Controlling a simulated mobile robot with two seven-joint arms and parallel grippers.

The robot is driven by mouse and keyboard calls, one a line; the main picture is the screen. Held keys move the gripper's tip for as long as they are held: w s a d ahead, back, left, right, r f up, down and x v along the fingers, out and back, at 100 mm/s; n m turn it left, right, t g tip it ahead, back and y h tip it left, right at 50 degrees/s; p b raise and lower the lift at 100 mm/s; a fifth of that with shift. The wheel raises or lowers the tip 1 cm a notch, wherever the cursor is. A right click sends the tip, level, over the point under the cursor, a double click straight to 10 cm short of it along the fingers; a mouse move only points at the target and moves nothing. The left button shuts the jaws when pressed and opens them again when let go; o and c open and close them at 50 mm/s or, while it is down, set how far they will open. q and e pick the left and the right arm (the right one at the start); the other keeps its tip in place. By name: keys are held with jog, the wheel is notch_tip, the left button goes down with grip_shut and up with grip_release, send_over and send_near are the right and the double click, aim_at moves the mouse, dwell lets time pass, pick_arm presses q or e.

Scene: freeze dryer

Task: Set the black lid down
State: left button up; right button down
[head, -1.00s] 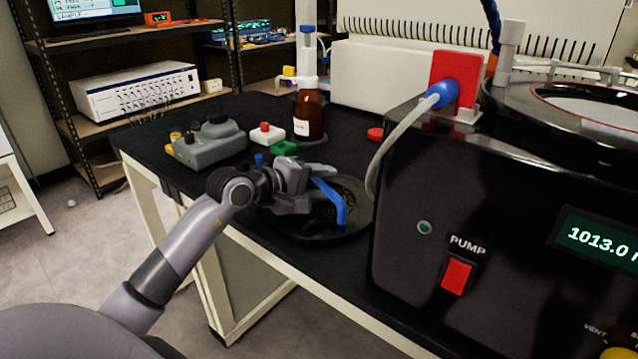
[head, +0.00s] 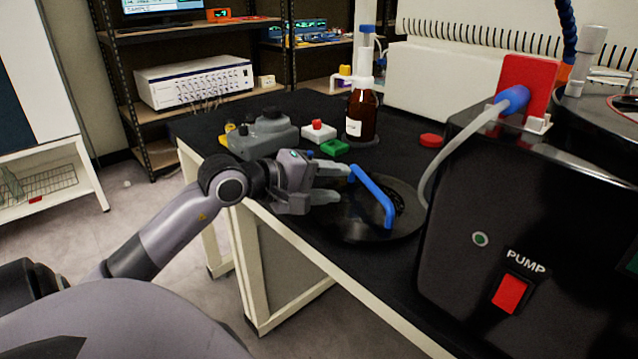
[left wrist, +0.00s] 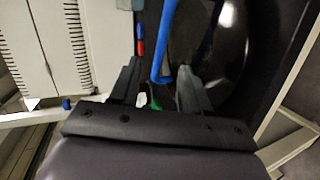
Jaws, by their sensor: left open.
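The black lid (head: 352,222) is a round dark disc lying flat on the black bench top, just left of the freeze dryer. Its blue handle (head: 374,193) stands up from it. In the left wrist view the lid (left wrist: 232,50) is at upper right and the handle (left wrist: 164,45) runs down between the finger lines. My left gripper (head: 338,184) is open and empty, over the lid's left part. Its fingertips point at the handle, with a small gap in the head view. The left gripper (left wrist: 158,78) also shows open in the wrist view. My right gripper is not in view.
The freeze dryer (head: 470,200) with its red pump switch (head: 508,293) stands close right of the lid. A grey hose (head: 445,150) curves down beside the lid. The bench's front edge is near.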

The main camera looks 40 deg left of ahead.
pick_arm(q)
jog(key=shift+v, duration=1.25)
